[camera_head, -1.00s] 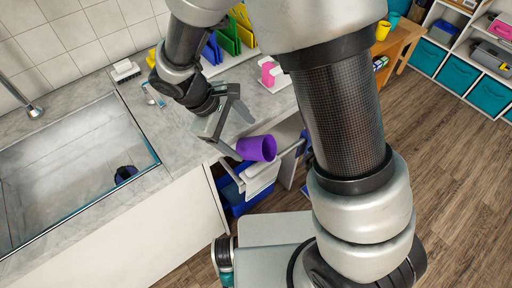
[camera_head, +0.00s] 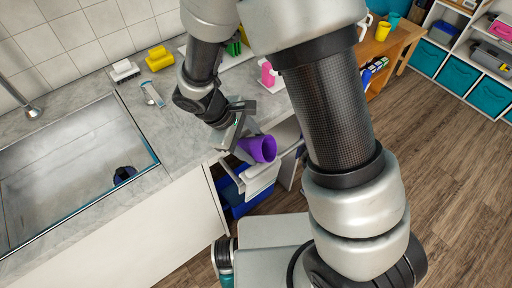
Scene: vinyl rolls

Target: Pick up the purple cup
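The purple cup (camera_head: 262,149) lies tilted on its side at the front edge of the counter, above the open cabinet, with its mouth facing right. My gripper (camera_head: 247,142) is at the cup's closed end, on its left, with a finger on the upper side and one on the lower side. The fingers overlap the cup in this view. I cannot tell whether they press on it or only stand around it.
The sink (camera_head: 75,170) is to the left. A blue bin (camera_head: 240,197) sits below the cup.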

